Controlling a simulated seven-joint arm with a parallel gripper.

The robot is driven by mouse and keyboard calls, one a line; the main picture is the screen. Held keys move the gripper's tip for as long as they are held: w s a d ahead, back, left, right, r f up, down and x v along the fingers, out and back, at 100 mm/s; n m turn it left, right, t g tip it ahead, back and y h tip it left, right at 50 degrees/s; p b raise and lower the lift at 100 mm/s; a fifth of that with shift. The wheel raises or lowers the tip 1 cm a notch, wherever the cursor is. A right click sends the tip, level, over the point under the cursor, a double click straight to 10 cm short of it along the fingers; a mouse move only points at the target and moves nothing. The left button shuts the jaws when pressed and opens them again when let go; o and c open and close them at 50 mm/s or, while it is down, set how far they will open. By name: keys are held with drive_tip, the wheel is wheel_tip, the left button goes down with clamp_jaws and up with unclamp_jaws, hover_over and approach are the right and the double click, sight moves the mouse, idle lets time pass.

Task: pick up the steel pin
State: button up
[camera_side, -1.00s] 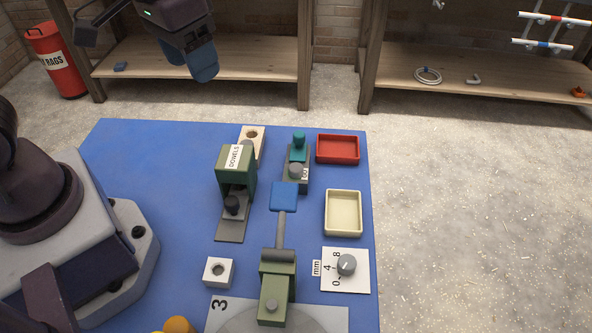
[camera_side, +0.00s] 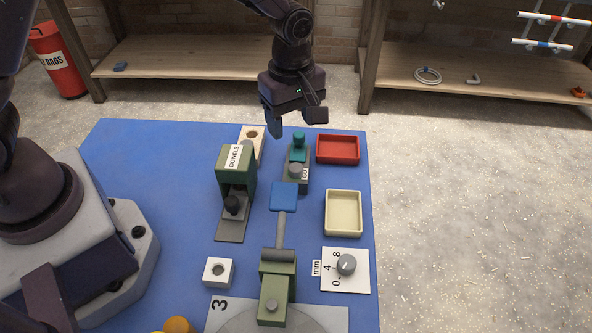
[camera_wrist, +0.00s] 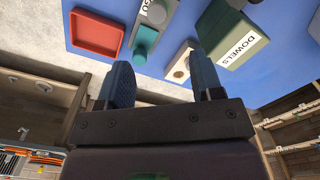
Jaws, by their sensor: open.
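My gripper (camera_side: 293,119) is open and empty, in the air above the far edge of the blue table; its two fingers also show in the wrist view (camera_wrist: 162,82). I cannot tell for sure which thing is the steel pin. A grey round piece (camera_side: 296,171) sits on the grey block marked GO, in front of a teal knob (camera_side: 299,140); it shows at the top of the wrist view (camera_wrist: 156,12). A grey cylinder (camera_side: 278,255) lies across the green lever stand (camera_side: 274,296). A dark round piece (camera_side: 232,204) sits at the DOWELS dispenser's mouth.
The green DOWELS dispenser (camera_side: 237,178) and a cream block with a hole (camera_side: 252,134) stand left of the GO block. A red tray (camera_side: 338,137) and a cream tray (camera_side: 343,193) lie right. A white holed block (camera_side: 219,271) and a dial (camera_side: 346,265) are nearer.

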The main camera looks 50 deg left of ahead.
hover_over(296, 167)
drive_tip(key=f, duration=0.4)
drive_tip(key=shift+s+a+f, duration=0.15)
drive_tip(key=shift+a+f, duration=0.2)
drive_tip(key=shift+f, duration=0.05)
drive_tip(key=shift+d+f, duration=0.2)
drive_tip(key=shift+f, duration=1.1)
drive_tip(key=shift+d+f, duration=0.15)
drive_tip(key=shift+f, duration=1.15)
drive_tip(key=shift+f, duration=0.25)
drive_tip(key=shift+c, duration=0.3)
drive_tip(key=c, duration=1)
